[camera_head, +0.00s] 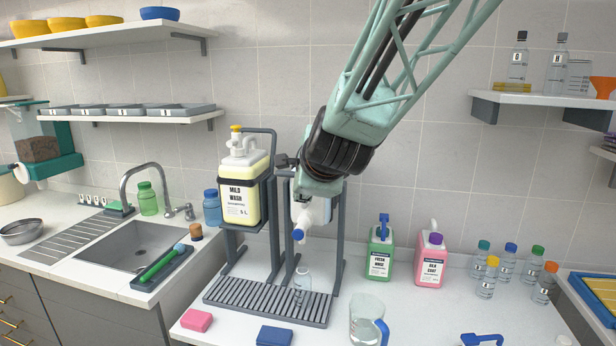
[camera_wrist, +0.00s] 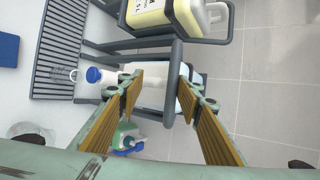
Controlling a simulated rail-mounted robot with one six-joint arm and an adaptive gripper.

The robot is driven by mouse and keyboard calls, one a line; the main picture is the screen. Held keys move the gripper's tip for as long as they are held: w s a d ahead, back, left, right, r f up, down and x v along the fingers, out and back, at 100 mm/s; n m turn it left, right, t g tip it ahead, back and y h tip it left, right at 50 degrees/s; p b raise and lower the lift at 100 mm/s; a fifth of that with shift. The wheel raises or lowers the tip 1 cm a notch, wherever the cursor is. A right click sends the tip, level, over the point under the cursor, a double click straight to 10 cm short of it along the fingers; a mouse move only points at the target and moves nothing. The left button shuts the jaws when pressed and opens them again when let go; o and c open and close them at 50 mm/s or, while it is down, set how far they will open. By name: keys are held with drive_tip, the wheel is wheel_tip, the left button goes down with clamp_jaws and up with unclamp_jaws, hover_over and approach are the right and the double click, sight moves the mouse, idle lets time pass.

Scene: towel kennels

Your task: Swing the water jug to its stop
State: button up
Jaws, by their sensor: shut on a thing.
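The white water jug (camera_head: 303,212) hangs in a grey swing cradle at the middle of the stand, tipped with its blue-capped spout (camera_head: 298,235) pointing down and forward. My gripper (camera_head: 318,185) hides much of it in the head view. In the wrist view the jug (camera_wrist: 150,72) lies behind my gripper (camera_wrist: 160,95), whose fingers are shut on the grey cradle bar (camera_wrist: 171,85). A small clear bottle (camera_head: 303,286) stands on the slatted drip grate (camera_head: 255,302) below the spout; it also shows in the wrist view (camera_wrist: 66,75).
A yellow Mild Wash jug (camera_head: 240,190) stands upright in the left cradle, close beside. Green (camera_head: 380,255) and pink (camera_head: 431,261) jugs stand to the right, beyond them several small capped bottles. A clear pitcher (camera_head: 366,318) is in front, near pink (camera_head: 197,320) and blue (camera_head: 274,336) sponges.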

drive_tip(key=shift+s+f, duration=0.3)
drive_tip(key=shift+f, duration=0.1)
drive_tip(key=shift+v, duration=0.8)
drive_tip(key=shift+s+r, duration=0.65)
drive_tip(key=shift+c, duration=1.4)
drive_tip(key=v, duration=0.8)
drive_tip(key=shift+d+r, duration=0.2)
drive_tip(key=shift+r, duration=0.15)
drive_tip(key=shift+s, duration=0.1)
drive_tip(key=shift+s, duration=0.1)
